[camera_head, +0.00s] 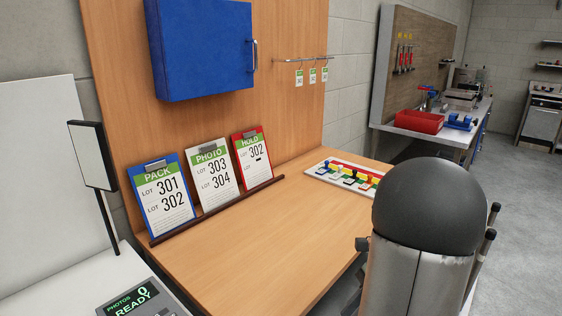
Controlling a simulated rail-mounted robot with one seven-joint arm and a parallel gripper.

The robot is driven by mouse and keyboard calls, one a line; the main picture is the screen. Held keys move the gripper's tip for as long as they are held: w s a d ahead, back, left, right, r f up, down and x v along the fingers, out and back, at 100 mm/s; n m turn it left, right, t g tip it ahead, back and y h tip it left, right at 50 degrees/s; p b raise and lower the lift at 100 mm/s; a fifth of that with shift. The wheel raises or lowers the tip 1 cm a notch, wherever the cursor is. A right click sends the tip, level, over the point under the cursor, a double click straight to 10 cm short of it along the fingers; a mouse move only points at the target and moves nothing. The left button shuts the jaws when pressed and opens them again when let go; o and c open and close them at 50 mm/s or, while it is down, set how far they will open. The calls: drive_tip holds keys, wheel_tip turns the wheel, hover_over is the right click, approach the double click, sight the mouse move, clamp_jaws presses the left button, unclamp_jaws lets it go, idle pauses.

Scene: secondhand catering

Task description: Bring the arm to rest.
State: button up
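My gripper does not show in the head view, and I see no part that I can name for sure as my arm. Three lot clipboards lean in a dark wooden ledge (216,211) along the back of the wooden bench (275,240). The blue clipboard (162,197) reads PACK, lots 301 and 302. The white clipboard (211,175) reads PHOTO, lots 303 and 304. The red clipboard (252,158) reads HOLD, lot 302 and a dash. The front of the bench is partly hidden.
A large dark dome on a metal cylinder (428,206) stands at front right, hiding part of the bench. A blue wall cabinet (203,48) and a tag rail (300,59) hang above. A white tray (319,173) holds coloured pieces. A display (132,300) reads PHOTOS 0 READY. The bench middle is clear.

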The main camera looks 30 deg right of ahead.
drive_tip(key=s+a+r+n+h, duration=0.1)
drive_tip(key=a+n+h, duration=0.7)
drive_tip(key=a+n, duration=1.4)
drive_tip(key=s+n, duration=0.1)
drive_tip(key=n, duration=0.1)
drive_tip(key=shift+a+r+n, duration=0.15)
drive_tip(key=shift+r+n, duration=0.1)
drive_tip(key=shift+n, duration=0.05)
